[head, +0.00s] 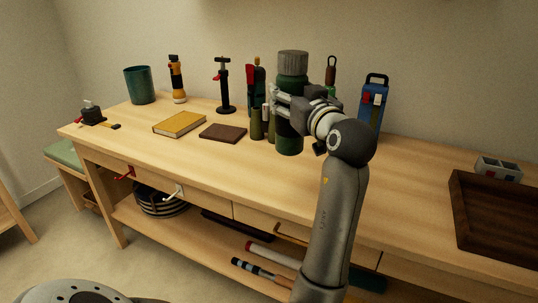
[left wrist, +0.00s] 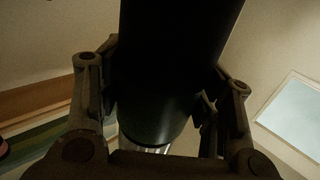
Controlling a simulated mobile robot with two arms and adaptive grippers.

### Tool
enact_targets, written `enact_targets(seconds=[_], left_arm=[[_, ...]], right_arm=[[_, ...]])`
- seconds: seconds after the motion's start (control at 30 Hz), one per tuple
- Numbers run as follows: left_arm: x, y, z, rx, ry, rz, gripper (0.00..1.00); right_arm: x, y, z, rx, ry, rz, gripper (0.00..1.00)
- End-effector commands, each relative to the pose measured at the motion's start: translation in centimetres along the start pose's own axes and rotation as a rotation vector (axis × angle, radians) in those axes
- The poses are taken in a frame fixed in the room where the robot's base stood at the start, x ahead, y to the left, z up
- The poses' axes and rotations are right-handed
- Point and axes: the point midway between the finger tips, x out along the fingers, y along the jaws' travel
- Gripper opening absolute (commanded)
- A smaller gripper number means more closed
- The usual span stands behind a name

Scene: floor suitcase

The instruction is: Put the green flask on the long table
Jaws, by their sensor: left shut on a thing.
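The green flask (head: 291,135) is a dark green cylinder with a grey cap, upright over the middle of the long table (head: 150,124). My left gripper (head: 284,103) is shut around its upper body, below the cap. I cannot tell whether the flask's base touches the tabletop or hangs just above it. In the left wrist view the flask (left wrist: 165,60) shows as a dark cylinder between the two fingers of my left gripper (left wrist: 160,92). My right gripper is in neither view.
Olive binoculars (head: 257,125) stand close left of the flask. A brown book (head: 223,132), a yellow book (head: 180,124) and a teal cup (head: 140,85) are further left. A blue item (head: 372,103) stands behind right. A dark tray (head: 500,215) is at the right end. The front middle is clear.

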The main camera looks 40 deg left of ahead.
Motion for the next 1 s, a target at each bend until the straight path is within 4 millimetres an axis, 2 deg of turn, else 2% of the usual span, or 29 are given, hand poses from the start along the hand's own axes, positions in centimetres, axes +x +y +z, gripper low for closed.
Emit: enact_targets(seconds=[0.17,0.47,0.5,0.6,0.7,1.0], left_arm=[[2.1,1.4,1.3,0.004,0.004,0.001,0.21],[7.7,5.2,4.2,0.004,0.003,-0.001,0.21],[8.2,5.5,5.4,0.006,0.001,-0.001,0.21],[9.4,6.4,7.2,0.004,0.002,0.001,0.21],[10.3,7.0,8.4,0.003,0.003,0.0,0.21],[11.5,7.9,10.2,0.001,0.002,0.0,0.21]], right_arm=[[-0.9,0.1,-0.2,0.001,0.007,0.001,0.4],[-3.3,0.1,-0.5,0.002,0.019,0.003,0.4],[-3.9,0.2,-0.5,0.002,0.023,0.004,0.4],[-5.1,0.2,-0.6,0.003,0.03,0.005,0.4],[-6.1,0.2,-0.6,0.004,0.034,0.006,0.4],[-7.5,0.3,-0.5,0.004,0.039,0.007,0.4]])
